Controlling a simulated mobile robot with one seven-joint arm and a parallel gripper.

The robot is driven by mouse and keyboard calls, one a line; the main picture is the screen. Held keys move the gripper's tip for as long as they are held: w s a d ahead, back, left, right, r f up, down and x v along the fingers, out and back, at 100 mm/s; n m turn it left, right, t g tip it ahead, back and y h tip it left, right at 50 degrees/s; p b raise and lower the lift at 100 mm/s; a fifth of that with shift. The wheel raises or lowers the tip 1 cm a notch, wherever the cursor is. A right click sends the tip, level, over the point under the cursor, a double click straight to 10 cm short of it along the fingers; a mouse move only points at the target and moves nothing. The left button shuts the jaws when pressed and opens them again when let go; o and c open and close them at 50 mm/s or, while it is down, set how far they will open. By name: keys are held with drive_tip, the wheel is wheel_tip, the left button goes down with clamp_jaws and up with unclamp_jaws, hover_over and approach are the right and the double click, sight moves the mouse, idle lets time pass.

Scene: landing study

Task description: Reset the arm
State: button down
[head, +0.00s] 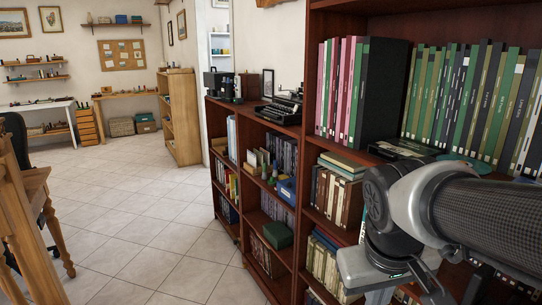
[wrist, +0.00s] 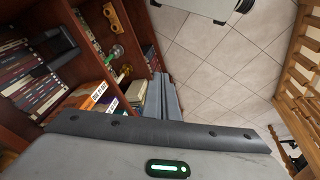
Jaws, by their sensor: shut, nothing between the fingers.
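My arm (head: 450,215) reaches in from the right edge of the head view, in front of the dark red-brown bookcase (head: 318,100). In the wrist view, my gripper (wrist: 164,77) shows as two grey fingers side by side, shut and empty. They point toward the tiled floor beside the shelves, and I see nothing touching them.
Shelves (wrist: 85,75) with books and small items stand close on the left in the wrist view. A typewriter (head: 283,107) sits on the lower bookcase. The tiled floor (head: 150,215) between is clear.

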drive_tip(key=s+a+r+m+t+y, duration=0.1)
drive_tip(key=s+a+r+t, duration=0.2)
drive_tip(key=s, duration=0.1)
wheel_tip(320, 180, up, 26)
drive_tip(key=p, duration=2.6)
drive_tip(key=shift+w, duration=0.2)
